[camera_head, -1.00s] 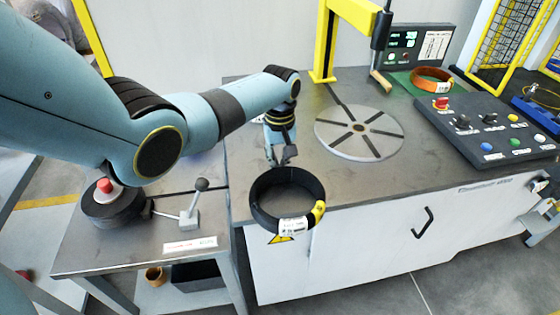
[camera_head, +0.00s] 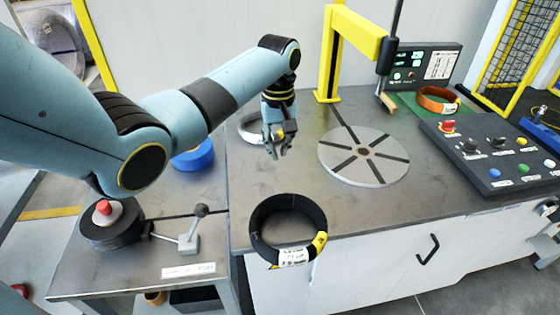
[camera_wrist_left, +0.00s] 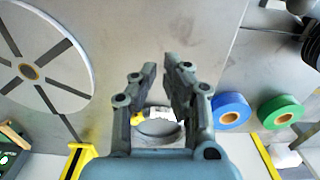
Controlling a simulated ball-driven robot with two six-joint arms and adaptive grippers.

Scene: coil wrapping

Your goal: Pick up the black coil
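The black coil (camera_head: 262,243) lies at the front edge of the metal table, with a white label and a yellow patch at its front. My left gripper (camera_head: 277,153) is beyond the coil, above the table, pointing down and apart from the coil. In the left wrist view, its two fingers (camera_wrist_left: 161,68) are apart with nothing held between them. The black coil does not clearly show in that view. My right gripper is in neither view.
A slotted round turntable (camera_head: 345,170) is right of the gripper. A grey coil (camera_head: 246,130) and a blue roll (camera_head: 195,157) lie behind. A yellow post (camera_head: 328,60), orange coil (camera_head: 438,99) and button panel (camera_head: 500,155) stand right. A lever (camera_head: 190,236) is at left.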

